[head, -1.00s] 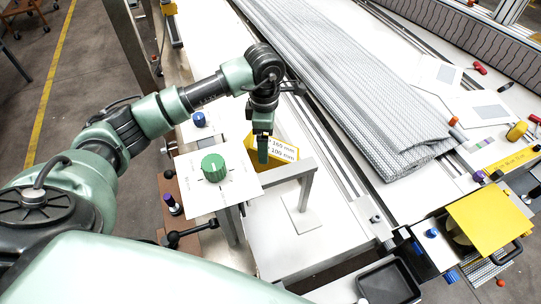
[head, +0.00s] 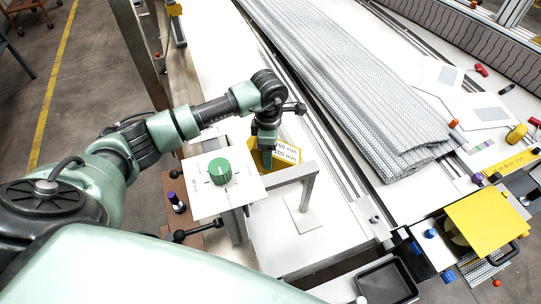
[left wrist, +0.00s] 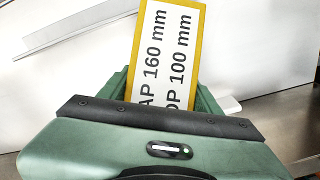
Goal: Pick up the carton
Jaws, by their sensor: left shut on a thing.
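The carton is a yellow box (head: 257,163) with a white label reading 160 mm and 100 mm. In the head view it is at the white bench, behind the panel with the green knob and partly hidden by my left gripper. My left gripper (head: 267,154) points down and is shut on the carton. In the left wrist view the labelled face of the carton (left wrist: 165,55) rises between the green fingers of the gripper (left wrist: 163,95). Whether the carton touches the surface below is hidden. My right gripper is not in view.
A white panel with a green knob (head: 220,171) stands on a metal frame just in front of the carton. A stack of grey patterned sheets (head: 350,90) lies to the right. A yellow plate (head: 487,222) and a black tray (head: 388,281) are at the lower right.

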